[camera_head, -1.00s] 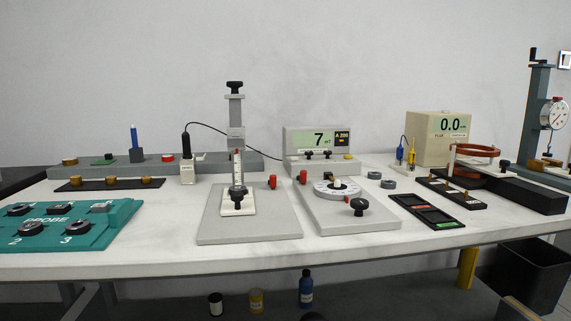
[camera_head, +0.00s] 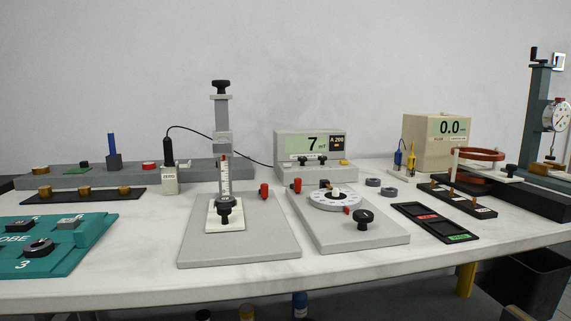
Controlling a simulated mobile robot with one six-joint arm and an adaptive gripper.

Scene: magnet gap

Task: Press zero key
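A grey meter (camera_head: 283,147) stands at the back middle of the bench. Its green display (camera_head: 314,145) reads 7 with a small unit, and a dark label beside it reads A 200. A small yellow-orange key (camera_head: 343,162) and two black knobs (camera_head: 310,161) sit on its front ledge. Any word on the key is too small to read. A black cable runs from the meter to a black probe (camera_head: 168,152) in a pale holder at the left. My gripper is not in view.
A grey stand with an upright column (camera_head: 222,118) and a grey base with a round dial (camera_head: 335,199) stand in front of the meter. A cream flux meter (camera_head: 436,150) reading 0.0 is at the right. A teal tray (camera_head: 70,258) lies at the front left. Bare white bench (camera_head: 140,240) lies between.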

